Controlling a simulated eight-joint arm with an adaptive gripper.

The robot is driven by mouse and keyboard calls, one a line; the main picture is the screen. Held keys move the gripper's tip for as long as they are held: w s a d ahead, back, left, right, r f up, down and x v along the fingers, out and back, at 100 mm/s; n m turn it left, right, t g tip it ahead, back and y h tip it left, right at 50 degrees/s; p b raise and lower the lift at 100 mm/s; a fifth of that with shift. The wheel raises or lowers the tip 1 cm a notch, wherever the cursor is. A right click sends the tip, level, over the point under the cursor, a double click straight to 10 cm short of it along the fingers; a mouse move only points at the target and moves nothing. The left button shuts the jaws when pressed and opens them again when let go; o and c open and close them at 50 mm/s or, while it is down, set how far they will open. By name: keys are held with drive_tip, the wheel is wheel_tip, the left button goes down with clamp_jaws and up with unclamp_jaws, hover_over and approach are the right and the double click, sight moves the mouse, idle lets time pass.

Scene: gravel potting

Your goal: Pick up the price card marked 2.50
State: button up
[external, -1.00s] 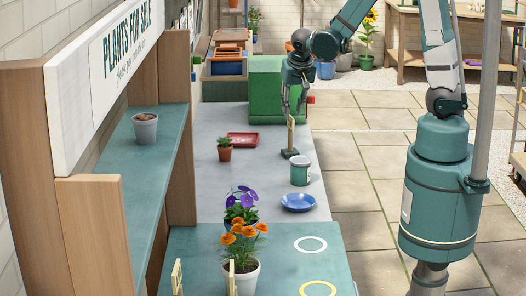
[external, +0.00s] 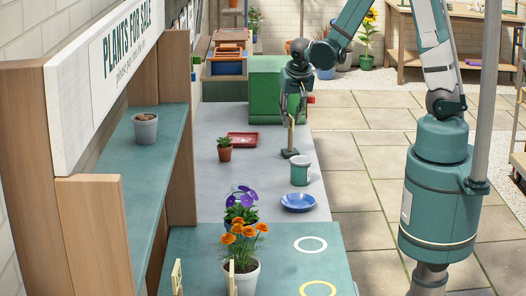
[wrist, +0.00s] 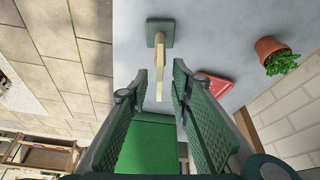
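A cream price card (external: 291,133) stands upright on a dark green base (external: 289,153) on the grey counter. Its marking is not readable. My gripper (external: 293,108) is just above it, pointing down. In the wrist view, the card (wrist: 161,76) shows nearly edge-on above its square base (wrist: 160,25). My gripper (wrist: 161,75) is open, with a finger on either side of the card's line and gaps visible. Two more cream cards, left (external: 177,276) and right (external: 231,278), stand near the front by the orange flowers; their markings are not readable either.
A green box (external: 265,85) is behind the card. A green-and-white tin (external: 300,171) and blue dish (external: 298,202) are nearer the camera. A wooden shelf (external: 180,130) borders the counter.

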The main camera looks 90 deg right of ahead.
drive_tip(key=shift+d+f, duration=0.25)
drive_tip(key=shift+f, duration=0.35)
clamp_jaws()
